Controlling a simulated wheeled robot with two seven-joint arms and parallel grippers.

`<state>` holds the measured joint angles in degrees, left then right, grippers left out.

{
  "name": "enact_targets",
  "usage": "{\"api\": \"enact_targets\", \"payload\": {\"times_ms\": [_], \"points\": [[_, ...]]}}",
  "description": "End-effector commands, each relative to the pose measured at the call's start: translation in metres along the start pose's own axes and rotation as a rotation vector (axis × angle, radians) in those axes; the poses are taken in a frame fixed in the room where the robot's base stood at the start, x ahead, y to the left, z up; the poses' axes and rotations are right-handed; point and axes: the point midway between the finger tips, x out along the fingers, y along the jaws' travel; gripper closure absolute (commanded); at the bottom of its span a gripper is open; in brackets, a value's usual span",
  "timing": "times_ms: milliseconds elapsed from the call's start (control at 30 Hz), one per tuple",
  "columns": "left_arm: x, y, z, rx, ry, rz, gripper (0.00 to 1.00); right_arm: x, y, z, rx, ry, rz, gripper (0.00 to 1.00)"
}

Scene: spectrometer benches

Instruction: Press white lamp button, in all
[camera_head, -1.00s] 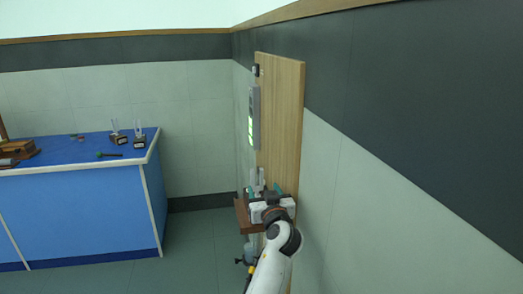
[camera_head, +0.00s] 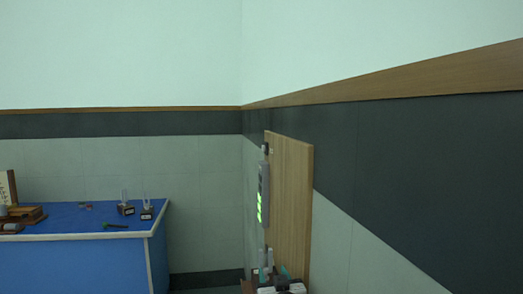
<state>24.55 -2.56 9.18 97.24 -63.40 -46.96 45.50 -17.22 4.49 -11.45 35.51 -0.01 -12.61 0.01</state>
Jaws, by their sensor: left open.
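A wooden panel (camera_head: 292,195) stands against the right wall near the corner. A narrow grey unit (camera_head: 264,190) with lit green markings is mounted on its left face, seen nearly edge-on. A small dark fitting sits above it near the panel's top. I cannot make out a white lamp button from this angle. My right gripper is out of view.
A blue-topped bench (camera_head: 75,217) stands at the left, with two small dark blocks bearing upright prongs, a dark-green-ended tool and brown wooden items on it. Open space lies between the bench and the panel. The right wall runs close beside the panel.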

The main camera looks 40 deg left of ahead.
Motion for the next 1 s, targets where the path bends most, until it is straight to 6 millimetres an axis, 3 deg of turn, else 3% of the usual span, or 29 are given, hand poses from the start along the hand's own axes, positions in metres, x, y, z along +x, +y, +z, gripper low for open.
{"api": "enact_targets", "payload": {"times_ms": [33, 300, 1000], "points": [[0.0000, 0.0000, 0.0000, 0.000, 0.000, 0.000, 0.60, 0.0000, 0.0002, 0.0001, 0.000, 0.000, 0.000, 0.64], [0.0000, 0.0000, 0.0000, 0.000, 0.000, 0.000, 1.00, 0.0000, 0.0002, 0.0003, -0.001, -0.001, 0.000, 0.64], [0.0000, 0.0000, 0.0000, 0.000, 0.000, 0.000, 1.00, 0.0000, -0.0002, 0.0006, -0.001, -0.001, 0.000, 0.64]]}}
